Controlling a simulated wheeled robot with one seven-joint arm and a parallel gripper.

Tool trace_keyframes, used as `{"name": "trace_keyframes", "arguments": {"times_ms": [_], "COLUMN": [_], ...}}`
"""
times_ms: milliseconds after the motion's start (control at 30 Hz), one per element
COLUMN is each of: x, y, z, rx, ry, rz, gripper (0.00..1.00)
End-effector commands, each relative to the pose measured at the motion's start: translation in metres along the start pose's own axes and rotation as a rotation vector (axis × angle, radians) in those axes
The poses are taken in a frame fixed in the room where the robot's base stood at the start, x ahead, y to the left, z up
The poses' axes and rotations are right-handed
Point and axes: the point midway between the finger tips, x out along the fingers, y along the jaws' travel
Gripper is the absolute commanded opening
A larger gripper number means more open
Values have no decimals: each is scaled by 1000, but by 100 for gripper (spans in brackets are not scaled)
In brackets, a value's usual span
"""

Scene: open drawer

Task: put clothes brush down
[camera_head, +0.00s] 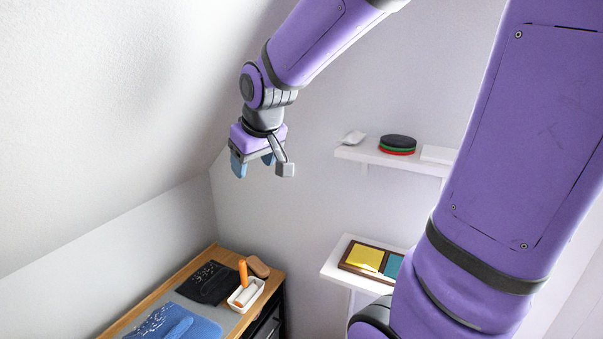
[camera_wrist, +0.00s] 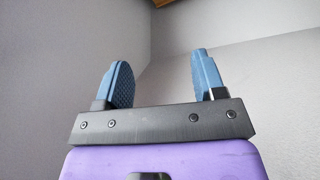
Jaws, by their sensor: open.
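My gripper (camera_head: 256,163) is high above the desk in the head view, its blue fingers pointing down. It is open and empty; in the wrist view the two fingers (camera_wrist: 163,75) stand wide apart with only bare wall and ceiling beyond. A brown rounded block (camera_head: 257,266), which looks like the clothes brush, lies at the far right corner of the wooden desk (camera_head: 274,275). It is well below my gripper and apart from it. Its bristles, if any, cannot be seen.
Beside the brown block, an orange-handled tool (camera_head: 243,272) stands in a white tray (camera_head: 248,294). A speckled black cloth (camera_head: 205,283) and a folded blue cloth (camera_head: 200,330) lie on the desk. Two wall shelves (camera_head: 345,153) are at the right. The air around my gripper is clear.

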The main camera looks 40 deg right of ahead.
Motion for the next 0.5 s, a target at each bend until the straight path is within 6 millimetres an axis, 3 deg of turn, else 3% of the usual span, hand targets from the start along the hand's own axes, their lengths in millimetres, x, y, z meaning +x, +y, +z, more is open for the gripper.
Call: {"name": "trace_keyframes", "arguments": {"times_ms": [33,200,500], "x": [-18,-62,-113], "y": [-5,-17,-31], "z": [10,49,119], "rx": [1,15,33], "ry": [8,9,6], "rz": [-3,-17,-53], "gripper": [63,63,63]}}
